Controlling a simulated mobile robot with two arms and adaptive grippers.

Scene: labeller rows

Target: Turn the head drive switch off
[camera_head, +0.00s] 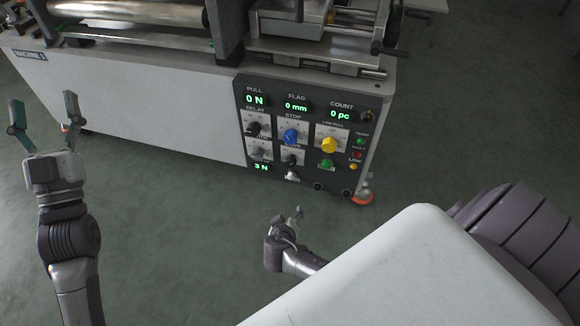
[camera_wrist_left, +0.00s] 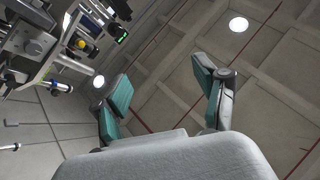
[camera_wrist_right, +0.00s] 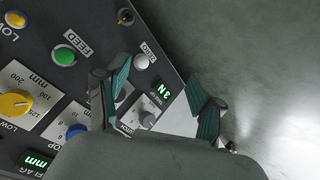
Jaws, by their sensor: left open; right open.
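The control panel (camera_head: 313,103) is on the front of the machine. No label reading head drive is legible. A small dark switch or knob (camera_head: 292,159) sits on a pale plate below the blue knob (camera_head: 291,136); its position cannot be told. In the right wrist view a finger partly hides this spot. My right gripper (camera_head: 288,215) is open and empty, low in front of the panel; its fingers also show in the right wrist view (camera_wrist_right: 157,75), over the zero button and 3 N display area. My left gripper (camera_head: 43,100) is open and empty, far left of the panel.
The panel also holds a yellow knob (camera_head: 329,145), a green feed button (camera_head: 327,164), a white zero button (camera_wrist_right: 141,61), a grey knob (camera_wrist_right: 148,121) and a 3 N display (camera_wrist_right: 164,92). Metal rollers (camera_head: 130,12) lie atop the machine. The floor before it is clear.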

